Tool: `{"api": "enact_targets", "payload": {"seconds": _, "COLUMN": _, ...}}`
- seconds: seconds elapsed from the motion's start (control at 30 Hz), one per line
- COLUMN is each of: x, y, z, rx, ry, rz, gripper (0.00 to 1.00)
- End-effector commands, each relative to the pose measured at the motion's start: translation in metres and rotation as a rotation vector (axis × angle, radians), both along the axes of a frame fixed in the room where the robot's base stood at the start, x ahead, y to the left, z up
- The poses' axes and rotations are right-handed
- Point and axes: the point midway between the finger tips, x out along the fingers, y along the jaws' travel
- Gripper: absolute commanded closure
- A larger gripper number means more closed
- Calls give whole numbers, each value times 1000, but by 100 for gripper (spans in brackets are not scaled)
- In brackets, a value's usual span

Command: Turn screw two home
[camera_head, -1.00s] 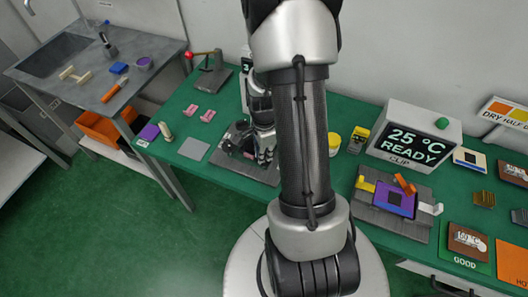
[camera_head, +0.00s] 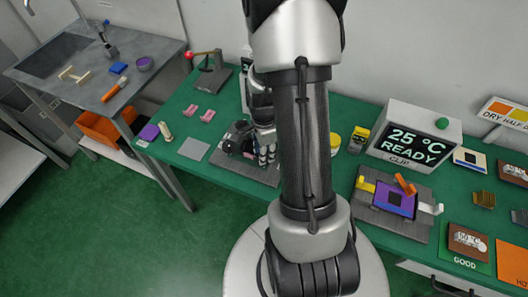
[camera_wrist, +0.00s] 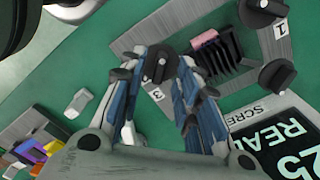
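A plate fixture (camera_head: 258,174) lies on the green bench beneath my gripper. The wrist view shows three dark knob screws on it: one (camera_wrist: 158,66) beside the label 3, one (camera_wrist: 264,11) near the label 1, and one (camera_wrist: 278,77) whose number I cannot read. A finned dark block with a pink part (camera_wrist: 216,50) sits between them. My gripper (camera_wrist: 160,62) is open, its fingertips either side of the screw beside label 3. I cannot tell whether they touch it. In the head view my gripper (camera_head: 268,152) is over the right part of the fixture, partly hidden by my arm.
A display reading 25 °C READY (camera_head: 412,144) stands right of my arm, behind a clip fixture (camera_head: 394,203). A red-knobbed lever (camera_head: 208,72) stands at the back left. Pink blocks (camera_head: 207,116) and a grey square (camera_head: 194,149) lie left of the fixture.

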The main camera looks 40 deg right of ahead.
Motion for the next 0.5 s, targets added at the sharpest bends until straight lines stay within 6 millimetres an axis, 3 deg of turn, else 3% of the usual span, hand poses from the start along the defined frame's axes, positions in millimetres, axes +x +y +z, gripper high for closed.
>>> {"api": "enact_targets", "payload": {"seconds": 0.3, "x": 1, "y": -1, "z": 67, "rx": -5, "ry": -7, "rz": 0, "gripper": 70}}
{"api": "enact_targets", "payload": {"seconds": 0.5, "x": 1, "y": -1, "z": 98, "rx": -3, "ry": -3, "rz": 0, "gripper": 70}}
